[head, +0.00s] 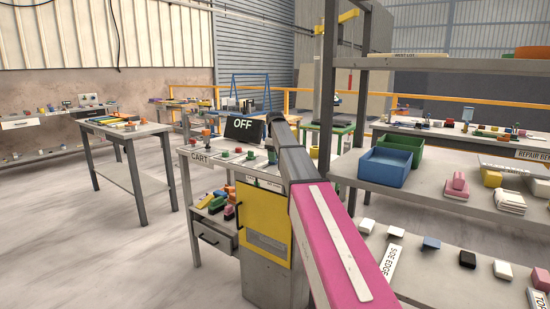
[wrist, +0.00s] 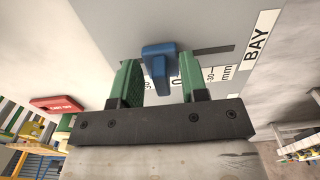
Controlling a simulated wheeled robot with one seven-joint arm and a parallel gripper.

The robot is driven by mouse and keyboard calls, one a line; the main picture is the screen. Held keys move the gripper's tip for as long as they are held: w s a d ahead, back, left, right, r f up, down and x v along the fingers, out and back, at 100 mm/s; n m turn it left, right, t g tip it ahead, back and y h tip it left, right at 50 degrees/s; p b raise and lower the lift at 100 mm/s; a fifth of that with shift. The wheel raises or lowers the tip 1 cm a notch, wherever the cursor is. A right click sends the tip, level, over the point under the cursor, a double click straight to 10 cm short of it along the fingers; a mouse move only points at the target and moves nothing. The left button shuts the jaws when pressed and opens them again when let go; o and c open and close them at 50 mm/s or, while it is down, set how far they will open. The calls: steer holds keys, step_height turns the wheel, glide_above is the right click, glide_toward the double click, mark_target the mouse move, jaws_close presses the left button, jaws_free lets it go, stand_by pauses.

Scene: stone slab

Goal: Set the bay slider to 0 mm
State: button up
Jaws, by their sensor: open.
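A white scale strip (wrist: 222,73) with "0", "30" and "mm" lies along the slot, partly hidden by my fingers. The "BAY" label (wrist: 257,38) is at the right. My gripper (wrist: 160,76) is open, with one green finger on each side of the knob and gaps showing between. The exact reading cannot be told. In the head view my arm hides the gripper and slider.
In the head view, a cart (head: 198,154) with buttons and an "OFF" display (head: 243,129) stands beside my arm. A shelf (head: 480,205) with blue and green bins is close on the right. A table (head: 130,130) stands left, with open floor before it.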

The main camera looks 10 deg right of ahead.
jaws_close()
steer(key=shift+s+a, duration=0.6)
jaws_free()
steer(key=shift+w, duration=0.1)
step_height(320, 180, up, 11)
steer(key=shift+f, duration=0.15)
stand_by(0.4)
